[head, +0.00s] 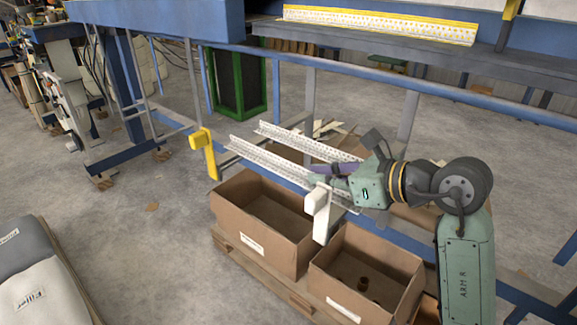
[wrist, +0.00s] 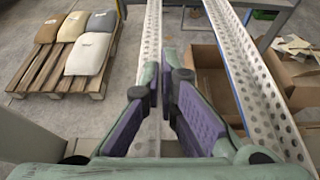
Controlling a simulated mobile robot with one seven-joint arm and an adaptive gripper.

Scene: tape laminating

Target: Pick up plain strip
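Two long white strips dotted with holes lie side by side over the cardboard boxes. The front strip (head: 270,161) is the left one (wrist: 151,45) in the wrist view. The rear strip (head: 310,142) is the right one (wrist: 250,75). I cannot tell which is plain. My gripper (head: 318,172) reaches in from the right at their near end. In the wrist view its purple-padded fingers (wrist: 160,85) stand apart with a narrow gap. The front strip runs along this gap; contact with the pads is not visible.
A yellow bracket (head: 205,150) and a white bracket (head: 319,212) stand by the front strip. Open boxes (head: 255,243) sit on a pallet below. A yellow-edged dotted strip (head: 380,25) lies on the back bench. Bags (wrist: 90,50) lie on another pallet.

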